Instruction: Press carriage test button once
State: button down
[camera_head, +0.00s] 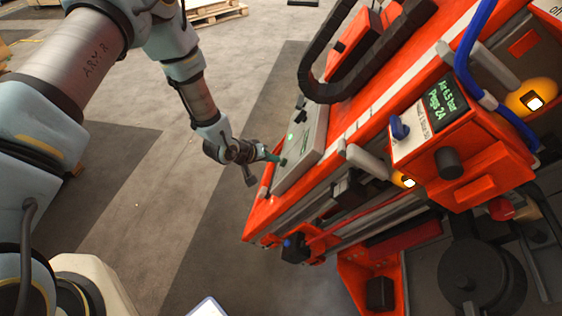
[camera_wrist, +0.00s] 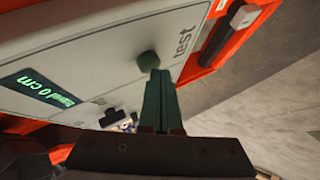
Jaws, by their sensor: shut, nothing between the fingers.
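The carriage panel (camera_head: 306,143) is a pale grey plate on the red gantry frame. In the wrist view the test button (camera_wrist: 147,62) is a dark green round knob beside the printed word "test" on this panel (camera_wrist: 100,45). My gripper (camera_head: 275,157) reaches the panel's left end in the head view. In the wrist view its green fingers (camera_wrist: 160,73) are shut together and empty. Their tips are right by the button's lower edge; I cannot tell whether they touch it. A green display (camera_wrist: 42,92) on the panel reads something like "Band 0 cm".
The red gantry carries a black cable loop (camera_head: 310,65), a control box (camera_head: 465,150) with a green display and a dark knob, lit orange lamps (camera_head: 530,100) and blue hoses. A black toggle-like part (camera_wrist: 115,118) sits low on the panel. Grey floor at left is clear; a pallet (camera_head: 215,10) lies behind.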

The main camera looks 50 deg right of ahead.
jog(key=shift+s+d+f, duration=0.1)
jog(key=shift+s+f, duration=0.1)
jog(key=shift+s, duration=0.05)
jog(key=shift+w+r, duration=0.1)
dwell(0.6)
jog(key=shift+w+a+r, duration=0.4)
jog(key=shift+w, duration=0.2)
jog(key=shift+w+a+r+p, duration=0.3)
jog(key=shift+w+a+r, duration=0.1)
jog(key=shift+w, duration=0.2)
jog(key=shift+w+a+r+p, duration=0.25)
jog(key=shift+w+a+r, duration=0.15)
jog(key=shift+w, duration=0.25)
jog(key=shift+w+a+r+p, duration=0.3)
jog(key=shift+w+a+r, duration=0.1)
jog(key=shift+w, duration=0.2)
